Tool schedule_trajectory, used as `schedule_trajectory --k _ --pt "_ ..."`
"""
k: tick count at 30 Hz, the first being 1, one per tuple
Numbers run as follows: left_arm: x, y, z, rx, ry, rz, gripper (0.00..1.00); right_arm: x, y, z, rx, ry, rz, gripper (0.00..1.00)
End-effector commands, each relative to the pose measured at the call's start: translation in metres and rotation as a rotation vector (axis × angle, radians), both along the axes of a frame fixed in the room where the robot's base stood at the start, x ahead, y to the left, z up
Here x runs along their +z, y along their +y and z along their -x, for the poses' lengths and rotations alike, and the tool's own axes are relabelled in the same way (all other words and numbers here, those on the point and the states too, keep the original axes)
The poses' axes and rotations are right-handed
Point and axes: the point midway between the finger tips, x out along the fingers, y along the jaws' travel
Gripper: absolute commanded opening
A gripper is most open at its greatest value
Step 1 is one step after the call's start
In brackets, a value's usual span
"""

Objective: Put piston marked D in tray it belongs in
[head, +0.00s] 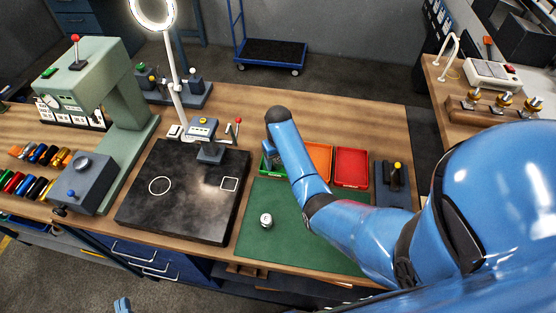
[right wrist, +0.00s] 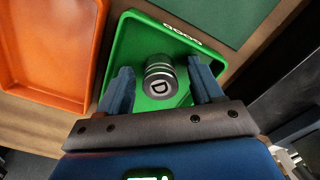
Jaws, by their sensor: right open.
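The piston marked D (right wrist: 160,78) is a dark grey metal cylinder, its lettered end facing the right wrist camera. It is inside the outline of the green tray (right wrist: 124,45), whose rim bears the word GOOD. My right gripper (right wrist: 158,80) has its fingers apart on either side of the piston, with gaps visible. In the head view my right gripper (head: 268,152) is over the green tray (head: 264,170) and mostly hides it; the piston is hidden there. Only a small blue tip of my left gripper (head: 122,305) shows at the bottom edge; its jaws are unclear.
An orange tray (head: 320,150) and a red tray (head: 351,167) stand right of the green one. Another piston (head: 266,220) stands on the green mat (head: 290,240), its mark unreadable. A dark plate (head: 185,190) lies left. A dark stand (head: 392,185) is at right.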

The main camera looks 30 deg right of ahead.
Motion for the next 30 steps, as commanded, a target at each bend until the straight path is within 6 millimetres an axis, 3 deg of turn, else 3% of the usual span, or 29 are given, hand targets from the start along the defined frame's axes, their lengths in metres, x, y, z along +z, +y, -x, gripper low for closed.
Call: schedule_trajectory --k 8,22,24,30 --pt "-0.002 0.000 0.000 0.000 0.000 0.000 0.00 0.014 0.000 -0.001 0.000 -0.003 0.000 0.66" --pt "-0.021 0.000 0.000 0.000 0.000 0.000 0.00 0.100 0.000 -0.001 0.000 -0.006 0.001 0.66" --pt "-0.008 0.000 0.000 0.000 0.001 0.000 0.00 0.112 0.000 0.001 0.000 0.001 0.000 0.66" --pt "0.003 0.000 0.000 0.000 0.000 0.000 0.00 0.122 0.000 0.001 0.000 0.001 0.000 0.66"
